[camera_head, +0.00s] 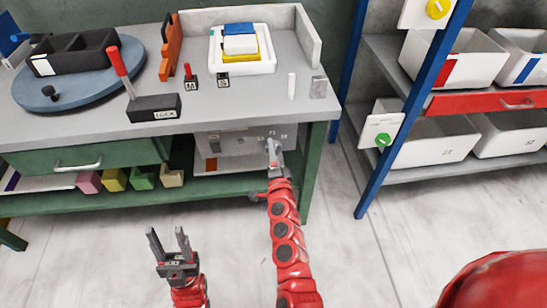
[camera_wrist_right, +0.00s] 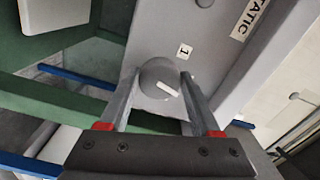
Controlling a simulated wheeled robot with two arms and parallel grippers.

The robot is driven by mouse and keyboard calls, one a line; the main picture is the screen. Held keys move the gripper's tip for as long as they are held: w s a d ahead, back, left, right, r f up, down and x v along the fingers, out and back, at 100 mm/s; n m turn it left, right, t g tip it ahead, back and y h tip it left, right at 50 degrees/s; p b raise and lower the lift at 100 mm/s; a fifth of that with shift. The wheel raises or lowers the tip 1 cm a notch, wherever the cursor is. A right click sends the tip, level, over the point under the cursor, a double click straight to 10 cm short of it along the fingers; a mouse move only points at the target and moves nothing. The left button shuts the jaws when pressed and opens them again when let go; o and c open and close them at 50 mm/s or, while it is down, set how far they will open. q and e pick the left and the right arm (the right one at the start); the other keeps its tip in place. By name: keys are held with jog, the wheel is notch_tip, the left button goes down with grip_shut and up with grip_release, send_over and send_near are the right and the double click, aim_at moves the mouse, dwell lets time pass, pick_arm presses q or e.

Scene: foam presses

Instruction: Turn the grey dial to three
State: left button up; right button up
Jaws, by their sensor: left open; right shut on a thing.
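The grey dial (camera_wrist_right: 158,76) is a round knob with a white bar mark, on the face of a grey box (camera_head: 228,143) under the workbench. A small label "1" (camera_wrist_right: 184,51) sits just above and right of the dial in the right wrist view. My right gripper (camera_head: 273,148) is at the box's right part, its fingers on either side of the dial, shut on it; it also shows in the right wrist view (camera_wrist_right: 159,82). In the head view the gripper covers the dial. My left gripper (camera_head: 168,238) is open and empty above the floor.
The grey bench top (camera_head: 220,112) overhangs the box. A green leg (camera_head: 307,170) stands just right of it. A shelf rack with white bins (camera_head: 450,55) is at the right. The floor in front is clear.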

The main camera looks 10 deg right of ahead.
jog(key=m+b, duration=0.2)
jog(key=m, duration=0.2)
jog(key=shift+d+f+m+b, duration=0.1)
jog(key=shift+d+m+b, duration=0.05)
jog(key=shift+m+b, duration=0.2)
jog(key=shift+r+m+b, duration=0.2)
jog(key=shift+m+b, duration=0.55)
jog(key=shift+m, duration=1.2)
jog(key=o, duration=1.4)
jog(key=shift+c, duration=0.2)
jog(key=s, duration=1.7)
jog(key=shift+s, duration=0.2)
